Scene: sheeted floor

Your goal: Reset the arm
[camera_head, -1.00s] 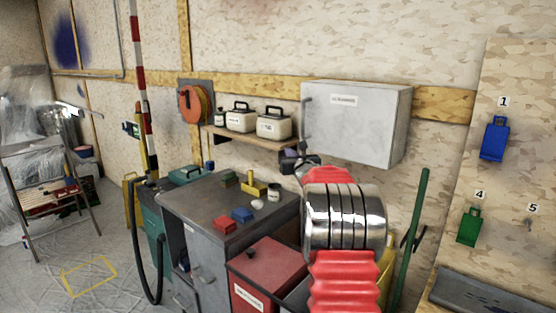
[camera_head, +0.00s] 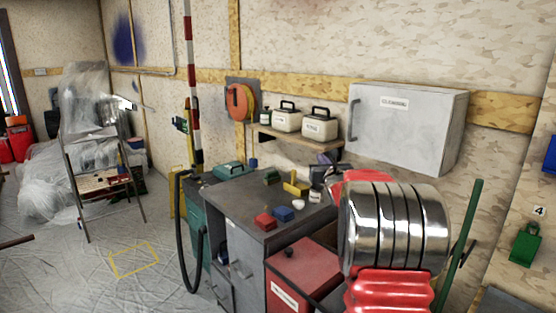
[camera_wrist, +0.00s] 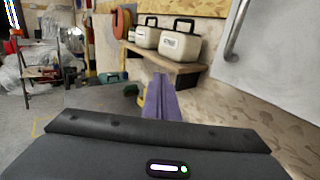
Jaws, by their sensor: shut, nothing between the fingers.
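My arm, with red bellows and a silver ribbed section, is raised at the right of the head view. My gripper (camera_wrist: 160,82) shows in the wrist view as purple fingers pressed together, with nothing between them. It points toward the wall shelf (camera_wrist: 168,62) and is apart from it. In the head view the gripper is mostly hidden behind the arm, above the far right end of the grey workbench (camera_head: 240,200).
A grey wall cabinet (camera_head: 408,130) hangs behind the arm. White canisters (camera_head: 319,124) stand on the shelf. A red box (camera_head: 302,272) stands in front of the bench. A green pole (camera_head: 466,230) leans at the right. The sheeted floor at left has open room around a yellow outline (camera_head: 133,260).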

